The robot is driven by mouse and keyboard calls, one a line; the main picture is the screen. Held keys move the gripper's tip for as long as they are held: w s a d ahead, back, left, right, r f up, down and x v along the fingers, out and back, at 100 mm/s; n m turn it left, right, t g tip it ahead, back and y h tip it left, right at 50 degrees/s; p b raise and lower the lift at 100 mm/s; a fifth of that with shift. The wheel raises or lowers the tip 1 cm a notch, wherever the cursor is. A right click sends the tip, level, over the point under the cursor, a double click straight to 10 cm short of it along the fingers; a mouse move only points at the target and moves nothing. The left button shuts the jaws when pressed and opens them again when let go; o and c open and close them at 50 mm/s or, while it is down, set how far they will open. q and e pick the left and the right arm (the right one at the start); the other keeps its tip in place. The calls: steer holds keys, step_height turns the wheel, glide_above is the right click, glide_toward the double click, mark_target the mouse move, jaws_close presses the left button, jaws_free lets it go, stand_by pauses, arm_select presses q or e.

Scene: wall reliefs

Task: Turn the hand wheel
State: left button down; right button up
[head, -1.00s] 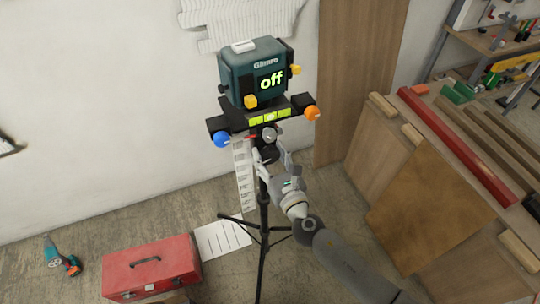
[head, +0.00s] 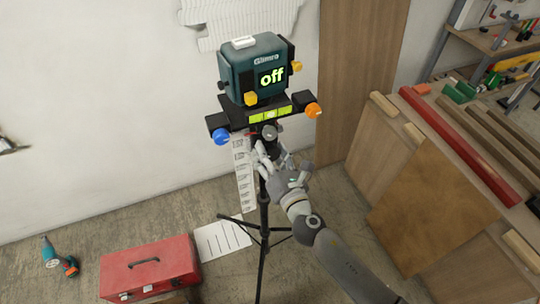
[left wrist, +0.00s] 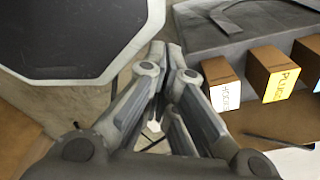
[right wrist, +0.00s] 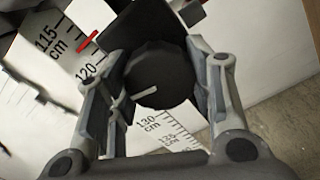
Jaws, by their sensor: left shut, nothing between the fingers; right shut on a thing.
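The hand wheel, a dark ridged round knob (right wrist: 160,68) with a pale line mark, shows in the right wrist view. The line points to the lower left. My right gripper (head: 273,160) has its fingers on either side of the wheel and is shut on it. In the head view the fingers largely hide the wheel on the tripod column (head: 264,215). Above stands a green device (head: 255,68) reading "off". A white scale (right wrist: 88,68) with a red pointer (right wrist: 89,42) near 120 lies behind the wheel. My left gripper (left wrist: 168,62) is shut and empty.
A red toolbox (head: 150,268) and a drill (head: 60,258) lie on the floor at left. Wooden boards (head: 430,195) lean at right. Blue (head: 221,136) and orange (head: 313,110) knobs stick out beside the device. In the left wrist view, labelled boxes (left wrist: 273,73) stand close by.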

steer(key=m, duration=0.3)
steer(key=shift+f+m+b, duration=0.1)
steer(key=shift+m+b, duration=0.3)
steer(key=m, duration=0.3)
steer(key=shift+m, duration=0.3)
steer(key=m, duration=0.2)
steer(key=shift+m, duration=0.3)
steer(key=m, duration=0.3)
steer(key=shift+r+m, duration=0.2)
steer(key=shift+m, duration=0.2)
steer(key=m, duration=0.3)
steer(key=shift+m, duration=0.3)
steer(key=m+p, duration=0.1)
steer(key=m, duration=0.2)
steer(key=shift+r+m, duration=0.1)
steer(key=shift+m, duration=0.2)
steer(key=m+p, duration=0.1)
steer(key=m, duration=0.3)
steer(key=shift+p, duration=0.4)
steer(key=shift+m+p, duration=0.4)
steer(key=shift+m, duration=1.3)
